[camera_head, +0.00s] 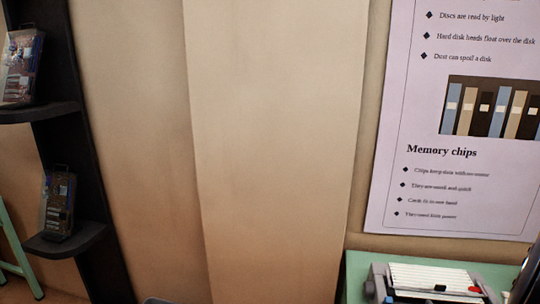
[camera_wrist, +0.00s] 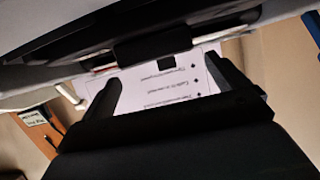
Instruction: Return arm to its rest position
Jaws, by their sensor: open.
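My gripper (camera_wrist: 162,72) shows in the wrist view. Its two dark fingers stand wide apart with nothing held between them. The white printed poster shows upside down beyond the gap between the fingers. In the head view my gripper cannot be made out. A dark shape cuts in at the far right edge there, and I cannot tell what it is.
The poster (camera_head: 458,190) hangs on the wall at right. A green table (camera_head: 357,268) below it bears a white and grey device (camera_head: 430,280). Dark shelves (camera_head: 62,241) at left hold two packaged circuit-like items (camera_head: 22,66) (camera_head: 60,205). The middle wall is bare.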

